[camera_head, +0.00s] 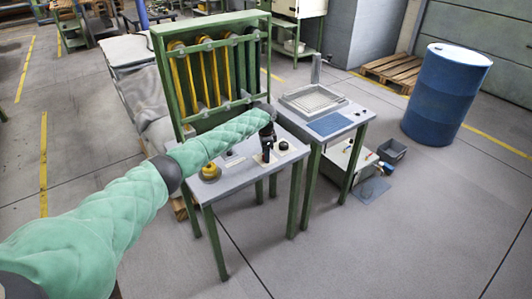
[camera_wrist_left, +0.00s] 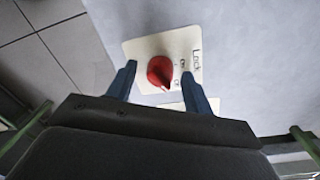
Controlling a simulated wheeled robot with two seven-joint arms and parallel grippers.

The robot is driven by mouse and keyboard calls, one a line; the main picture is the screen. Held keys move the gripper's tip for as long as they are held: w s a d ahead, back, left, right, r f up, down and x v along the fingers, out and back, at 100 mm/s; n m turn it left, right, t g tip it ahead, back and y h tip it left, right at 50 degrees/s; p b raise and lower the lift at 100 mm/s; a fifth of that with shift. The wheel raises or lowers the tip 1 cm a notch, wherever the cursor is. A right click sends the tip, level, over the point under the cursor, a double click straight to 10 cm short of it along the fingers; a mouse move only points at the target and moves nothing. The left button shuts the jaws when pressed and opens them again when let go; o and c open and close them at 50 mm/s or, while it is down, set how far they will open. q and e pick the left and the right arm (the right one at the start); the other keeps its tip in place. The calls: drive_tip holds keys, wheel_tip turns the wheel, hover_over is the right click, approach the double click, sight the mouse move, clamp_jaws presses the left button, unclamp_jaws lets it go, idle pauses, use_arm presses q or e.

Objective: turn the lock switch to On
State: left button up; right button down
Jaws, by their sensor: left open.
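The lock switch (camera_wrist_left: 160,72) is a red rotary knob on a cream plate (camera_wrist_left: 140,48) marked "Lock", with two smaller labels to the knob's right. Its tapered end points toward the bottom of the wrist view, nearer the lower label, which is too small to read surely. My left gripper (camera_wrist_left: 159,70) is open, with one finger on each side of the knob and visible gaps between. In the head view my left gripper (camera_head: 267,145) is over the grey control desk (camera_head: 236,183) and hides the knob. My right gripper is not in view.
A yellow-topped button (camera_head: 210,172) and a black knob (camera_head: 284,145) stand on the same desk. A green frame with yellow and dark tubes (camera_head: 210,75) rises behind it. A second table (camera_head: 350,118) is to the right, and a blue drum (camera_head: 445,95) stands beyond.

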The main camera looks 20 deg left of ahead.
use_arm(q)
drive_tip(key=shift+w+f, duration=0.1)
drive_tip(key=shift+f, duration=0.05)
drive_tip(key=c, duration=1)
drive_tip(key=shift+o, duration=0.2)
drive_tip(key=shift+n+p, duration=0.3)
drive_tip(key=shift+n, duration=0.1)
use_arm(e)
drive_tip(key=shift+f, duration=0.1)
use_arm(q)
drive_tip(key=n+p, duration=0.1)
drive_tip(key=n, duration=0.2)
drive_tip(key=n+p, duration=0.2)
drive_tip(key=n, duration=0.1)
drive_tip(key=n+p, duration=0.2)
drive_tip(key=n, duration=0.1)
drive_tip(key=shift+r, duration=0.3)
drive_tip(key=shift+a+n+t+p, duration=0.1)
drive_tip(key=shift+n+t+p, duration=0.35)
drive_tip(key=shift+n, duration=0.75)
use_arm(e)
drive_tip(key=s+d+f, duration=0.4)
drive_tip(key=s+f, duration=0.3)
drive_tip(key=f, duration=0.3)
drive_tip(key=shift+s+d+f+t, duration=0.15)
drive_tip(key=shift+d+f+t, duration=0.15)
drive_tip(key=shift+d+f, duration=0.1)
